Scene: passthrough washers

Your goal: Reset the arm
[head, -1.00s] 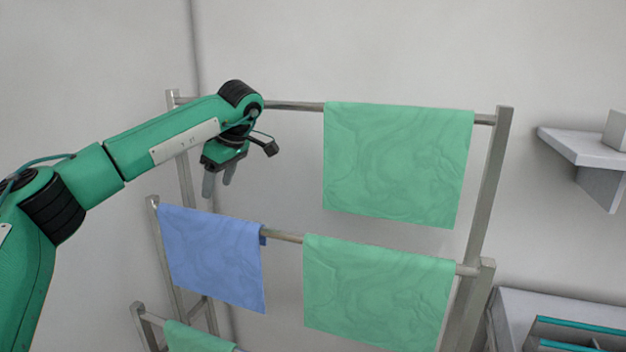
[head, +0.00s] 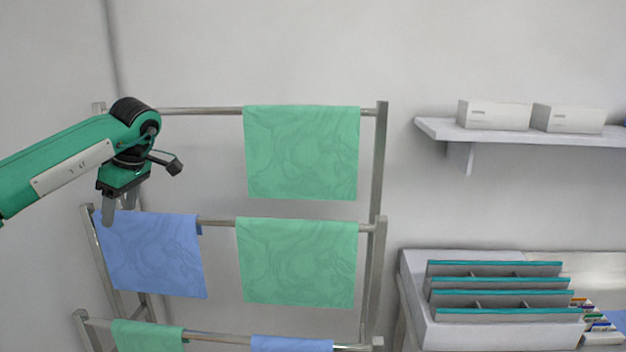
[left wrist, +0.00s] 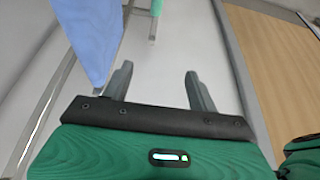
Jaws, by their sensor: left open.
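My left arm comes in from the left in the head view. My left gripper (head: 119,208) hangs downward in front of the rack's left side, close to the upper left part of a blue cloth. In the left wrist view my left gripper (left wrist: 160,85) shows two spread fingers with nothing between them. The blue cloth (head: 152,255) hangs on the middle rail, and it also shows at the upper left of the left wrist view (left wrist: 88,35). I cannot tell whether a fingertip touches it. My right gripper is in neither view.
The metal rack (head: 379,160) also holds a green cloth (head: 302,153) on top and another (head: 297,262) on the middle rail. Lower cloths are cut off. A wall shelf (head: 520,135) with white boxes and a grey divided organizer (head: 500,330) are at right.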

